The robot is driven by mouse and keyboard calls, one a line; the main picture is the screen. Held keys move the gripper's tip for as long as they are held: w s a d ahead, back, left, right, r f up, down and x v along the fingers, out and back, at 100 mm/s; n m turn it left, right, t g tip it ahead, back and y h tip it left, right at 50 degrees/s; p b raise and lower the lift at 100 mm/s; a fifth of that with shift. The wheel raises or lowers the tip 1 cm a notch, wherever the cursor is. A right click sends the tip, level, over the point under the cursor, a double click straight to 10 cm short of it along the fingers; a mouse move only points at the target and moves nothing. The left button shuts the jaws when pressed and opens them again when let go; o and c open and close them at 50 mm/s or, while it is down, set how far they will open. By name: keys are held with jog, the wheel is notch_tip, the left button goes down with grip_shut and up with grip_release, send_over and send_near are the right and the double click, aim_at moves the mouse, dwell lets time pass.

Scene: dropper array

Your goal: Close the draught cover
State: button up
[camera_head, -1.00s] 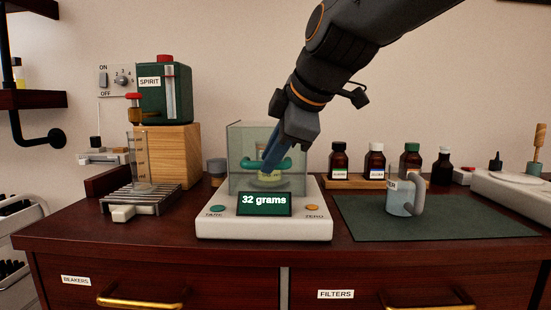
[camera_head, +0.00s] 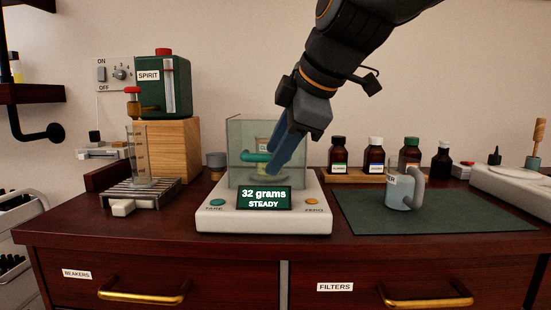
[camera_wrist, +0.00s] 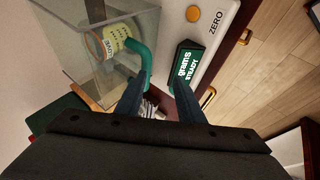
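The clear draught cover (camera_head: 239,133) stands on the white balance (camera_head: 218,226), whose display (camera_head: 264,198) reads "32 grams STEADY". The wrist view also shows the cover (camera_wrist: 84,12) at the upper left. A teal handle (camera_head: 254,157) shows at the cover's front; its right part is hidden by my fingers. A pale yellow-green labelled vessel (camera_wrist: 111,42) sits inside the cover. My gripper (camera_wrist: 160,88) is open with blue fingers apart. The left finger is beside the lower end of the teal handle (camera_wrist: 146,62); I cannot tell whether they touch. How far the cover is open is unclear.
A grey-blue mug (camera_head: 399,193) stands on the green mat (camera_head: 440,217) at the right. Several brown bottles stand behind it.

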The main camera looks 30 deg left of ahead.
jog(key=shift+v, duration=2.15)
jog(key=shift+w+a+r, duration=0.1)
